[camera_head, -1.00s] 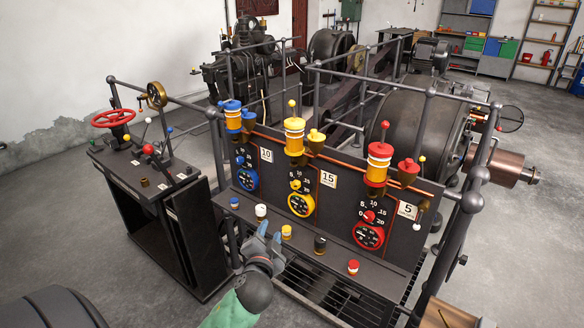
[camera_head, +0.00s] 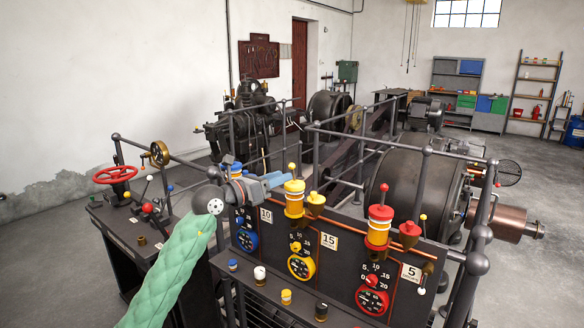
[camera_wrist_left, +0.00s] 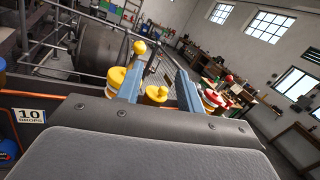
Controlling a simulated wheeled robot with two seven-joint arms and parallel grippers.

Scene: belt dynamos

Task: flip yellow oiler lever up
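The yellow oiler (camera_head: 294,200) stands on the panel between the blue and red oilers, with a yellow cup (camera_head: 316,200) at its right. A thin stem with a small yellow knob (camera_head: 291,167) shows above its top. My left gripper (camera_head: 277,181) is just left of the oiler's upper part, in front of the blue oiler. In the left wrist view its two fingers (camera_wrist_left: 160,82) are apart with nothing held. There the oiler (camera_wrist_left: 115,80) is partly behind the left finger, its knob (camera_wrist_left: 139,47) rises above, and the cup (camera_wrist_left: 156,95) shows between the fingers. Contact cannot be told.
The blue oiler (camera_head: 236,169) is largely hidden by my gripper. The red oiler (camera_head: 379,222) stands to the right. Grey railings (camera_head: 314,155) run behind the panel. A side desk with a red handwheel (camera_head: 115,174) is at the left.

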